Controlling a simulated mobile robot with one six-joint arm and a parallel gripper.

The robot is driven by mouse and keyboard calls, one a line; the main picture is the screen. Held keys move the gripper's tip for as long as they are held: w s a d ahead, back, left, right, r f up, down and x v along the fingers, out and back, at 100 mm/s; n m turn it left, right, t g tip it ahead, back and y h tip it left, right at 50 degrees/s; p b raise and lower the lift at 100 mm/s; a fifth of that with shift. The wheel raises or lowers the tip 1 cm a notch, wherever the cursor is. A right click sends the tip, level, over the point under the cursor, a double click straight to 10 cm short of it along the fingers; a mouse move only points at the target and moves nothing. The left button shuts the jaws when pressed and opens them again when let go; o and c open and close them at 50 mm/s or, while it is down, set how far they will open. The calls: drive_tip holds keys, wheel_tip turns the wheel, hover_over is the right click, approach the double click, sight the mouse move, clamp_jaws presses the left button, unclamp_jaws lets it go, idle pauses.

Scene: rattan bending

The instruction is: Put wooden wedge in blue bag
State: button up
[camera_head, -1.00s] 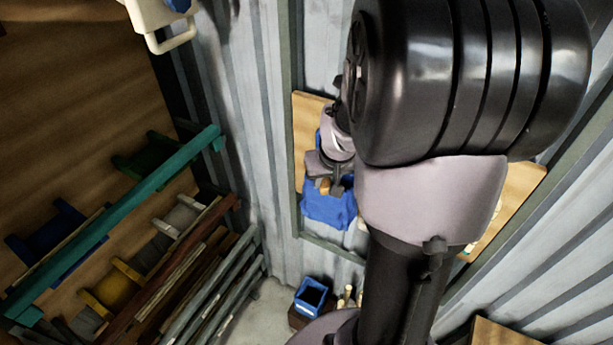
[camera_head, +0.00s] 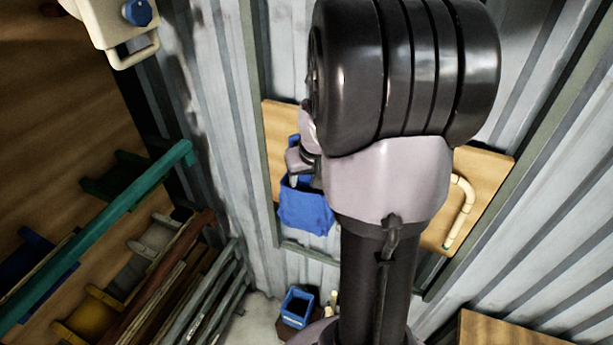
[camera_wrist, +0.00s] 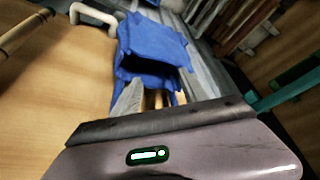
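The blue bag (camera_head: 306,212) hangs at the lower left of a wooden wall board; its open mouth faces my gripper in the wrist view (camera_wrist: 152,45). My gripper (camera_wrist: 150,98) is at the bag's mouth, with its fingertips pointing at the opening. The tan wooden wedge (camera_wrist: 151,99) shows between the fingers, and the gripper looks shut on it. The wedge's tip and the bag's inside are partly hidden. In the head view, my arm hides part of the gripper, and the wedge cannot be made out.
The wooden board (camera_head: 490,165) is fixed to the corrugated metal wall and carries a cream bent tube (camera_head: 464,205). A small blue box (camera_head: 297,308) stands below. A rack with several rods and a teal bar (camera_head: 100,235) is at the left. A white device (camera_head: 112,25) hangs upper left.

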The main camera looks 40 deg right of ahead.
drive_tip(key=shift+r, duration=0.1)
drive_tip(key=v, duration=1.7)
drive_tip(key=shift+r, duration=0.1)
drive_tip(key=s+a+f+y+b, duration=0.1)
drive_tip(key=s+a+f+b, duration=0.1)
drive_tip(key=a+f+b, duration=0.7)
drive_tip(key=s+a+f+t+y+b, duration=0.1)
drive_tip(key=s+a+f+b, duration=0.2)
drive_tip(key=a+f+b, duration=0.7)
drive_tip(key=s+a+f+n+y+b, duration=0.1)
drive_tip(key=a+f+b, duration=0.8)
drive_tip(key=f+b, duration=1)
wheel_tip(320, 180, down, 4)
drive_tip(key=shift+s+a+r+t+y+b, duration=0.15)
drive_tip(key=shift+s+a+t+y+b, duration=0.35)
drive_tip(key=shift+s, duration=0.55)
drive_tip(key=shift+d, duration=0.4)
